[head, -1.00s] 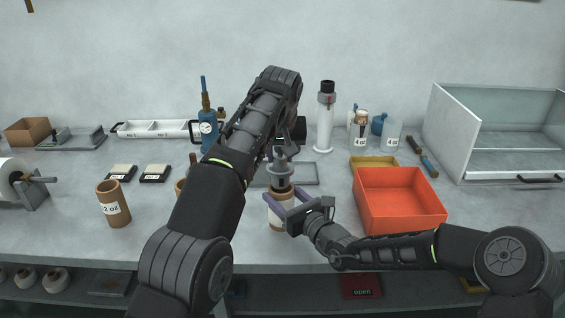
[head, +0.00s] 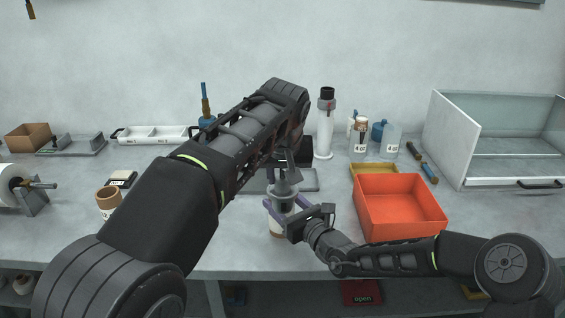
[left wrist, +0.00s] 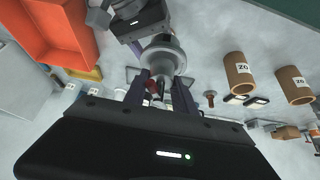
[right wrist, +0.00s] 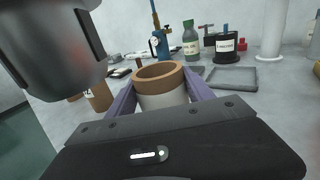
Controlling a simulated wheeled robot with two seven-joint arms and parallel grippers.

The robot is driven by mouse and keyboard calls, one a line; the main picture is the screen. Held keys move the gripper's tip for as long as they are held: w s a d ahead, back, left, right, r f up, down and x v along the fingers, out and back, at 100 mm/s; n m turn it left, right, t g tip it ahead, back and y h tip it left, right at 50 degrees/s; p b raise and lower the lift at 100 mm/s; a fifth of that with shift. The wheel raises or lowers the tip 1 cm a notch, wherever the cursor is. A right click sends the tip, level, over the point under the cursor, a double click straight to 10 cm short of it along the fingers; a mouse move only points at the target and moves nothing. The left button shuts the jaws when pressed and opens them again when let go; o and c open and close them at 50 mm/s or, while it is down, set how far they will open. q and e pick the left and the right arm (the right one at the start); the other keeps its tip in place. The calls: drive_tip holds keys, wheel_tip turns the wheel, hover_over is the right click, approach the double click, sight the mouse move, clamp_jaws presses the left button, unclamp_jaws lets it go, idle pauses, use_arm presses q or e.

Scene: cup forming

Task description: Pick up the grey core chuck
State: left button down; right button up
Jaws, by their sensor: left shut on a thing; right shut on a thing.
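The grey core chuck (head: 285,189) is a flanged, stepped metal piece. My left gripper (head: 284,172) is shut on it, and its flange (left wrist: 163,52) shows beyond the fingers in the left wrist view. My right gripper (head: 289,213) is shut around a brown cardboard core with a white label (head: 278,228). In the head view the chuck overlaps the core's top. In the right wrist view the core's open brown rim (right wrist: 159,72) is clear, with no chuck seen in it. The contact between the left fingers and the chuck is partly hidden.
An orange bin (head: 399,207) stands right of the grippers, with a yellow tray (head: 373,170) behind it. A white post (head: 326,135) and a flat grey tray (head: 304,180) stand behind. Another cardboard core (head: 107,200) is at left. My left arm hides much of the left-middle bench.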

sight(283, 202)
use_arm(q)
drive_tip(key=s, duration=0.9)
use_arm(e)
drive_tip(key=o, duration=1.5)
drive_tip(key=shift+o, duration=0.2)
drive_tip(key=v, duration=1.2)
